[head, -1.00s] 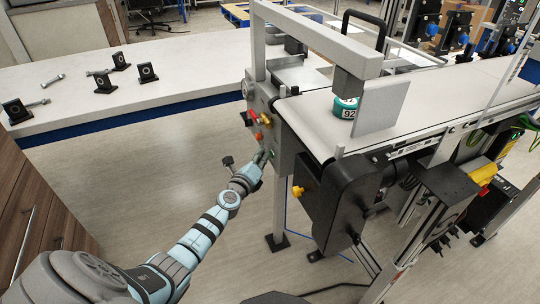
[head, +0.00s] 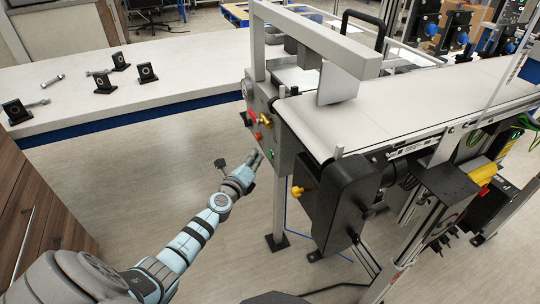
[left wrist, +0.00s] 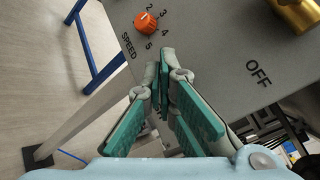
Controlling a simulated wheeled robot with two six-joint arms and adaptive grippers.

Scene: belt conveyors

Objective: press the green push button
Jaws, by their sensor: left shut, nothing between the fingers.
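The green push button (head: 272,155) shows as a small green spot low on the grey control panel (head: 262,110) at the conveyor's near end. My left gripper (head: 257,156) is shut and empty, just left of the button, with a small gap seeming to lie between them. In the left wrist view my left gripper (left wrist: 165,62) points at the panel face, below the orange speed dial (left wrist: 147,23) and left of the OFF label. The green button cannot be made out there; the fingers may hide it. My right gripper is not in view.
A brass-coloured knob (head: 265,120) and a red part (head: 252,114) sit higher on the panel. The belt (head: 420,100) runs to the right, with a grey plate (head: 338,82) over it. A white table (head: 180,85) stands behind left. The floor left of the panel is clear.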

